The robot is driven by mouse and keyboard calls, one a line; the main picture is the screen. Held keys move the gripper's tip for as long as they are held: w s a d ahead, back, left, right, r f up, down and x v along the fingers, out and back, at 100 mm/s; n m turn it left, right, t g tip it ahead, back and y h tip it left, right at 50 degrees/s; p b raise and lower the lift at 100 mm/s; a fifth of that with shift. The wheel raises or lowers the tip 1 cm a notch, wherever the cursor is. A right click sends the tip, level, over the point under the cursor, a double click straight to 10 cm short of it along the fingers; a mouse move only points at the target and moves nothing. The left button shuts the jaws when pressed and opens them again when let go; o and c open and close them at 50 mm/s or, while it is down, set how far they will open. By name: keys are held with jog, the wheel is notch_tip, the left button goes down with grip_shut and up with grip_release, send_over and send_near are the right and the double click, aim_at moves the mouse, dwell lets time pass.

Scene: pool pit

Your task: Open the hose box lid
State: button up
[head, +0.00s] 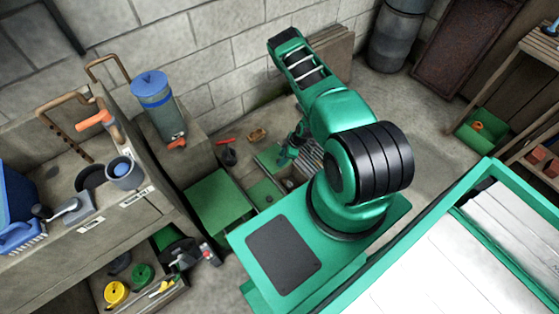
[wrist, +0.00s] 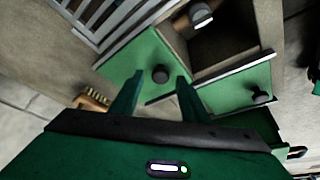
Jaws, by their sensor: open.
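Two green lids with round black knobs show in the wrist view, one at centre left (wrist: 135,68) and one at right (wrist: 235,90). I cannot tell which is the hose box lid. Between them a box compartment (wrist: 225,50) stands open, with a pale-tipped dark object inside. My gripper (wrist: 158,96) is open and empty, its two green fingers pointing toward the left lid's knob (wrist: 160,74). The knob appears ahead of and between the fingertips, with no clear contact. In the head view my gripper (head: 289,153) is low over the floor boxes, and a green lid (head: 263,193) lies nearby.
A pale slatted grate (wrist: 112,14) adjoins the left lid. A brush (wrist: 94,100) lies beside it. A cluttered bench (head: 110,205) and a blue-topped container (head: 155,105) are further left. Open floor (head: 430,130) is at right.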

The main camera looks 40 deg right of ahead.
jog(key=shift+w+a+f, duration=0.15)
jog(key=shift+w+f, duration=0.05)
jog(key=shift+f, duration=0.4)
grip_shut()
jog(key=shift+s, duration=0.75)
grip_release()
